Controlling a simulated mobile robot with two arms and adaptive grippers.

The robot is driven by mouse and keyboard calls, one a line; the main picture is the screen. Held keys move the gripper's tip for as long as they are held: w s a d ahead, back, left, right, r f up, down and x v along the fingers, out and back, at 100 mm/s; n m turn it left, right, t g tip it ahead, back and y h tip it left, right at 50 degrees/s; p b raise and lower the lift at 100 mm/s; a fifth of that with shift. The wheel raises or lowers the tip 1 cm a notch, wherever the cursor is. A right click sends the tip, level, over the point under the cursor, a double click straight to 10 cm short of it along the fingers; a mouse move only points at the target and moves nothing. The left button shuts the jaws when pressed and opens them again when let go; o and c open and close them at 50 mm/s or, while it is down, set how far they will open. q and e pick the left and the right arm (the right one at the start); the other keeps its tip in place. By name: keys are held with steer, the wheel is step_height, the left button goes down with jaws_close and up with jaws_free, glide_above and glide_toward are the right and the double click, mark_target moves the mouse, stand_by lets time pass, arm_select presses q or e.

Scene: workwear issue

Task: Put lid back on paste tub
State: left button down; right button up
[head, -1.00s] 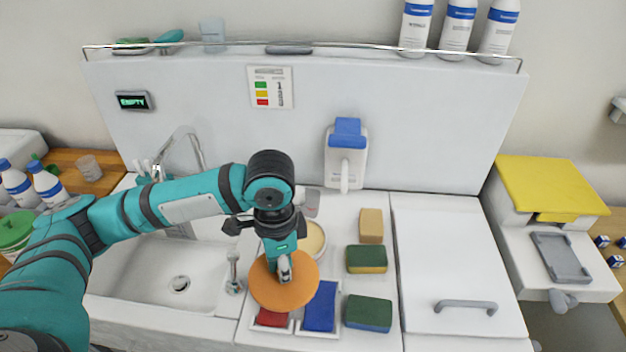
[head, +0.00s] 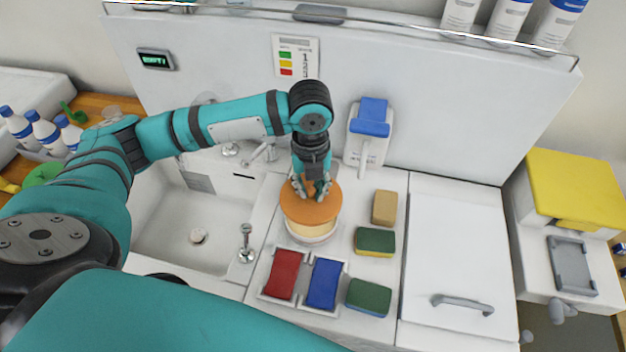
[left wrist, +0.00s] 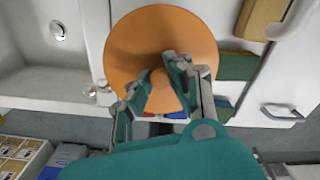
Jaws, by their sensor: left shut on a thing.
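The orange round lid (head: 308,210) is in my left gripper (head: 313,190), whose fingers are shut on its middle from above. In the left wrist view the lid (left wrist: 135,45) shows as a wide orange disc, with the gripper's fingertips (left wrist: 163,78) at its knob. The paste tub (head: 313,239) is a pale round tub standing on the white counter. The lid is over the tub and covers its back part. Cream paste shows below the lid's front edge, and I cannot tell whether lid and rim touch. My right gripper is not in view.
Red (head: 283,273) and blue (head: 324,283) pads lie in trays in front of the tub. Green sponges (head: 375,241) and a tan block (head: 384,207) lie to its right. The sink (head: 198,215) and a small tap (head: 246,243) are to its left. A wall dispenser (head: 368,135) is behind.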

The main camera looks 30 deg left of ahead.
mark_target(311, 200)
arm_select(q)
steer(key=shift+f+b, duration=0.55)
step_height(311, 200, down, 3)
steer(key=b, duration=0.3)
steer(key=shift+r, duration=0.15)
steer(key=shift+f+b, duration=0.3)
steer(key=shift+b, duration=0.3)
steer(key=shift+f, duration=0.9)
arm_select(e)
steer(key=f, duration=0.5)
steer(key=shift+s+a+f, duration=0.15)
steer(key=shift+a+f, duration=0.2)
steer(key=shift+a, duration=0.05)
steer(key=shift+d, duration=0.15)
arm_select(q)
steer(key=shift+p, duration=0.45)
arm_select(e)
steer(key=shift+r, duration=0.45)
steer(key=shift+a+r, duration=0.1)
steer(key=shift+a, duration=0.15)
